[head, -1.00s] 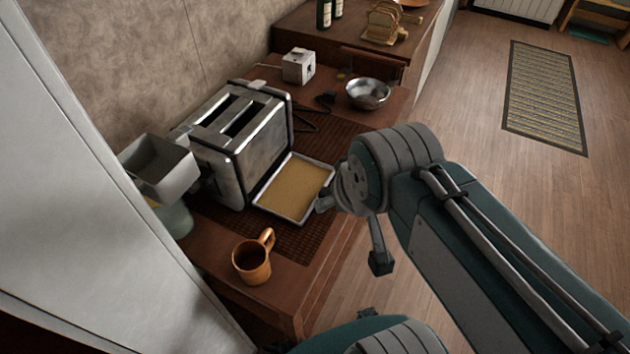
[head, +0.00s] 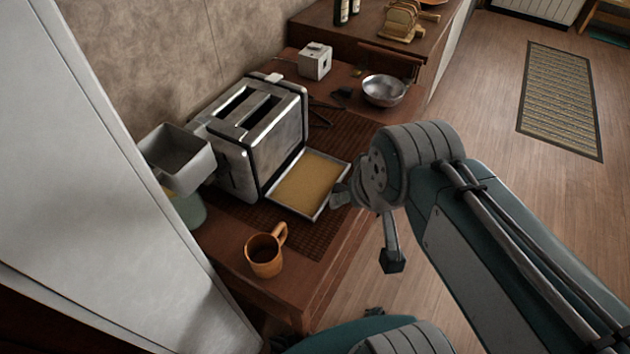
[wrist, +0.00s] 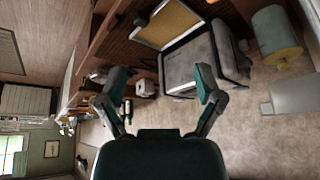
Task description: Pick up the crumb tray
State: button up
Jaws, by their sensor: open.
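The crumb tray (head: 309,184) is a shallow metal-rimmed tray with a golden-brown surface. It lies on the dark woven mat beside the toaster (head: 254,135), against its right side. In the wrist view the tray (wrist: 166,24) is at the top, with the toaster (wrist: 200,62) just below it. My gripper (wrist: 161,80) is open and empty in the wrist view, its two fingers spread apart. In the head view my gripper (head: 342,194) is near the tray's right edge, partly hidden by my wrist; I cannot tell whether it touches.
An orange mug (head: 264,257) stands in front on the table. A grey bin (head: 180,160) is left of the toaster. A metal bowl (head: 384,90) and a white box (head: 315,62) stand behind. Bread slices (head: 403,20) are farther back. Floor right of the table is open.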

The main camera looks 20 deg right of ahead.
jog(key=w+d+f+m+g+y, duration=0.1)
jog(key=w+f+m+g+y, duration=0.2)
jog(key=f+m, duration=0.35)
jog(key=w+d+f+m+y, duration=0.1)
jog(key=w+f+m+y, duration=0.2)
jog(key=f+m+y, duration=0.3)
jog(key=w+d+f+m+t, duration=0.5)
jog(key=d+f+m+t, duration=0.4)
jog(key=m, duration=0.5)
jog(key=w+a+f, duration=0.1)
jog(key=w+a, duration=0.1)
jog(key=w+a+f+g, duration=0.1)
jog(key=w, duration=0.2)
jog(key=w+a+f+g, duration=0.1)
jog(key=w+a, duration=0.1)
jog(key=shift+w+a+f, duration=0.15)
jog(key=shift+w+a, duration=0.05)
jog(key=shift+a, duration=0.15)
grip_shut()
